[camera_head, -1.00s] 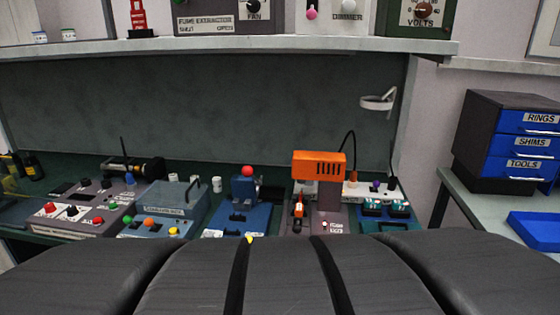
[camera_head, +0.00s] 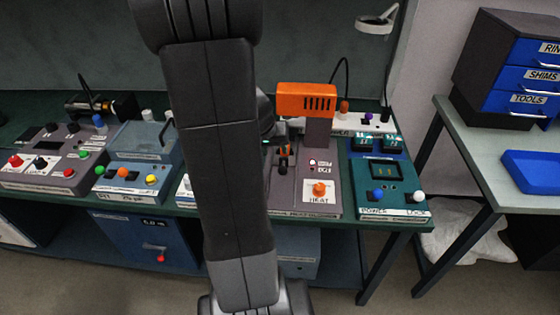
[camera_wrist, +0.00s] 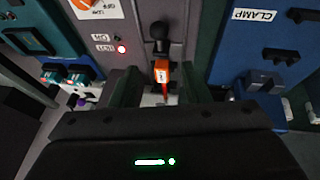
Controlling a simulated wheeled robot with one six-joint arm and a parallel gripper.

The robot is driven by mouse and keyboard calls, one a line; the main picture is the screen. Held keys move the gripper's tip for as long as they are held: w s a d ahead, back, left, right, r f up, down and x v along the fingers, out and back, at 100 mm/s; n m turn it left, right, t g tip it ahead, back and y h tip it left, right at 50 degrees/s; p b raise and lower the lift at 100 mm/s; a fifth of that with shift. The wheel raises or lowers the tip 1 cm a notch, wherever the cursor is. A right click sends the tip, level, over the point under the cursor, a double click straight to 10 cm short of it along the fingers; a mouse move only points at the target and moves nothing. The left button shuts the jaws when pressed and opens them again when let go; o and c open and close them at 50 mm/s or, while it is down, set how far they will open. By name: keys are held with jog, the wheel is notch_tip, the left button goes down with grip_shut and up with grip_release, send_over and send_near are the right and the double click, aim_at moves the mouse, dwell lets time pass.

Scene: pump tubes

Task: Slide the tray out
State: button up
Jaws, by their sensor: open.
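No part is clearly marked as the tray of a bench device. A black knob (camera_wrist: 160,32) with an orange piece (camera_wrist: 162,72) lies on the grey heater station, between my fingers in the wrist view. The orange piece also shows in the head view (camera_head: 285,153), below the station's orange head (camera_head: 306,98). I cannot tell whether it belongs to a tray. My gripper (camera_wrist: 160,90) is open, with nothing held between its fingers. In the head view my arm mostly hides it. An open blue tray (camera_head: 530,170) lies on the side bench at the right.
The teal power unit (camera_head: 390,190) stands right of the heater station. A blue device marked CLAMP (camera_wrist: 262,40) is on its other side, mostly behind my arm in the head view. Button boxes (camera_head: 125,170) stand at left. A blue drawer cabinet (camera_head: 510,75) stands at right.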

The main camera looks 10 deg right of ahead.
aim_at(282, 166)
jog(key=b+x, duration=0.2)
jog(key=x, duration=0.9)
jog(key=shift+f+b, duration=0.15)
jog(key=shift+b, duration=0.25)
